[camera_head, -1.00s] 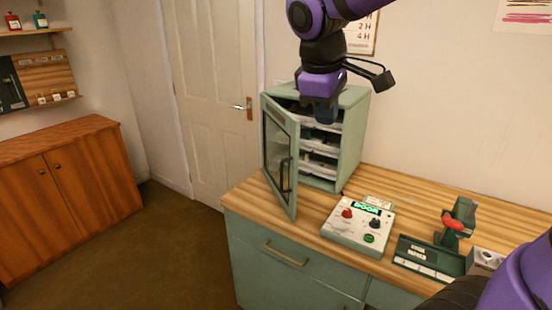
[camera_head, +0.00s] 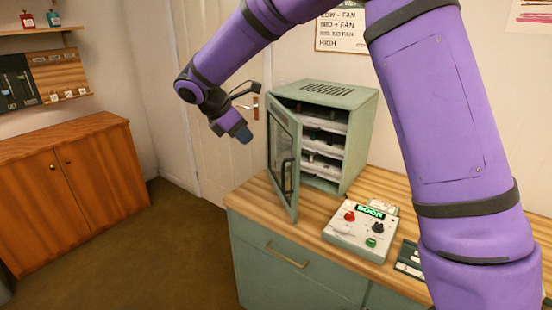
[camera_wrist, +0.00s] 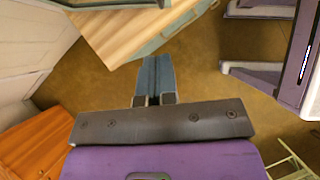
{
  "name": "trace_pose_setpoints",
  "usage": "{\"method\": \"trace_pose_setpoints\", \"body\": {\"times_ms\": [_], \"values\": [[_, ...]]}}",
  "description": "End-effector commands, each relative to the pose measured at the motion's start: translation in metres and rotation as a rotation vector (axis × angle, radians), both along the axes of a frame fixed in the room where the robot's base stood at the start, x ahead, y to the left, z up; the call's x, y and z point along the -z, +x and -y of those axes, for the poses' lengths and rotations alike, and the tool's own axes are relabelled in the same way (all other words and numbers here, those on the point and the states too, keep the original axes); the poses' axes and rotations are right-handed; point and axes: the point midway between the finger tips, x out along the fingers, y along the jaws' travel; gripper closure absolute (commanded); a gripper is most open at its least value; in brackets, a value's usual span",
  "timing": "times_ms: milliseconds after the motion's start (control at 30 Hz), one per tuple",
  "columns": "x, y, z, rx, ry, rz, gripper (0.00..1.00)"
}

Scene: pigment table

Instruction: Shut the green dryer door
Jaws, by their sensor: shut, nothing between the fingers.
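The green dryer (camera_head: 352,101) stands on the wooden counter in the head view. Its glass-fronted door (camera_head: 284,162) is hinged at the left and stands open towards the front, with a dark vertical handle on its face. Shelves with small items show inside the dryer. My gripper (camera_head: 243,136) is in the air to the left of the door, apart from it, pointing down. Its blue fingers are together and empty in the wrist view (camera_wrist: 154,80). The door is not clearly seen in the wrist view.
A control box (camera_head: 360,228) with a lit display reading DOOR and several knobs sits on the counter right of the door. The counter (camera_head: 250,190) has drawers below. An orange-brown cabinet (camera_head: 80,185) stands at the left. Brown floor between is clear.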

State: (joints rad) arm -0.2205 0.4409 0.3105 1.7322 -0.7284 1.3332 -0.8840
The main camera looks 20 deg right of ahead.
Motion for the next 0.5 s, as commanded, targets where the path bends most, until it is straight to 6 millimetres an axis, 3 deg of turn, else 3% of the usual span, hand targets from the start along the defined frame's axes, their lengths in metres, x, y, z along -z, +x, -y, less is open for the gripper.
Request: {"method": "trace_pose_setpoints", "body": {"times_ms": [267,500], "values": [[0.02,0.003,0.012,-0.007,-0.005,-0.008,1.0],[0.056,0.007,0.037,-0.006,-0.005,-0.008,1.0]]}}
